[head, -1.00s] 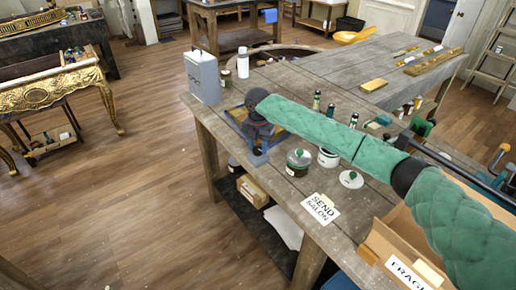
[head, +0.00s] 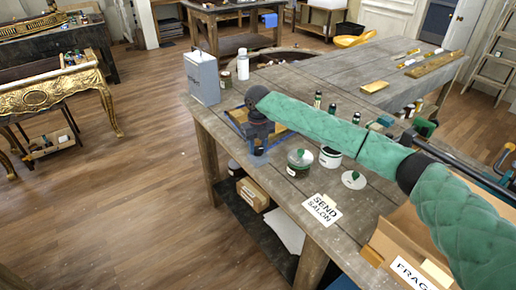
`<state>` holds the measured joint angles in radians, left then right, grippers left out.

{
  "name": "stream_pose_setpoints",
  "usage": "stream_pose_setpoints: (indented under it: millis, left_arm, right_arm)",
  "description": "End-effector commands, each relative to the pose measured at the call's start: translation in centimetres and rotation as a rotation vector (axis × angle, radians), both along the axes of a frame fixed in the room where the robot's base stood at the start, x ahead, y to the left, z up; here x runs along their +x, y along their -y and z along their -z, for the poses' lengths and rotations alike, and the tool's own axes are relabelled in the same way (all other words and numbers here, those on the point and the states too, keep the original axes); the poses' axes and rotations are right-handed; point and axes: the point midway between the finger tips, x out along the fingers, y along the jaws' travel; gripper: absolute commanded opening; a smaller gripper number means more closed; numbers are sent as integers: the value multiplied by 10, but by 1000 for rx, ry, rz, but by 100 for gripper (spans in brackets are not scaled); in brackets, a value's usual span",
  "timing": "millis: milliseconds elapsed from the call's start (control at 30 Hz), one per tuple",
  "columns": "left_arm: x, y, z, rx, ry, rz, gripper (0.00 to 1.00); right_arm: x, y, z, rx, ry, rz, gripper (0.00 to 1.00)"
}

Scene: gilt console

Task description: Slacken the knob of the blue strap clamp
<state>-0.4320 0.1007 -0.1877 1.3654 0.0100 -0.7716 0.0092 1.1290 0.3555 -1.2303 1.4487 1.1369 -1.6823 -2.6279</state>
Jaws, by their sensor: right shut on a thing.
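The blue strap clamp (head: 236,122) lies around a flat frame near the left edge of the grey wooden workbench. My right gripper (head: 259,147), at the end of the green padded arm, points down at the clamp's corner by the bench edge. It is shut on the clamp's knob, which the fingers and wrist mostly hide. The arm also covers part of the clamp and frame. My left gripper is not in view.
A grey metal can (head: 202,78) and a white bottle (head: 243,67) stand behind the clamp. A cardboard box (head: 384,243) sits at the front right.

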Motion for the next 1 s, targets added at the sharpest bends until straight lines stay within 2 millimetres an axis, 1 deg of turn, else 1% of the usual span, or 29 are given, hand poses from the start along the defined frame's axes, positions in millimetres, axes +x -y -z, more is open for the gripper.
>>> stream_pose_setpoints:
  millis: [167,300,433,567,700,1000]
  left_arm:
    - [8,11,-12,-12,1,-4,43]
    - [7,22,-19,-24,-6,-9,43]
    - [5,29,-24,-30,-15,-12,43]
    - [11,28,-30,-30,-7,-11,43]
    - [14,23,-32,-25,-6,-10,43]
    - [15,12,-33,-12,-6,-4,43]
  right_arm:
    - [2,0,-2,1,4,-139,14]
    - [1,0,-2,1,4,-230,14]
    - [1,0,-2,0,4,-293,14]
    - [1,1,-2,0,4,-335,14]
    - [1,1,-2,0,4,-361,14]
    - [1,1,-2,0,2,-371,14]
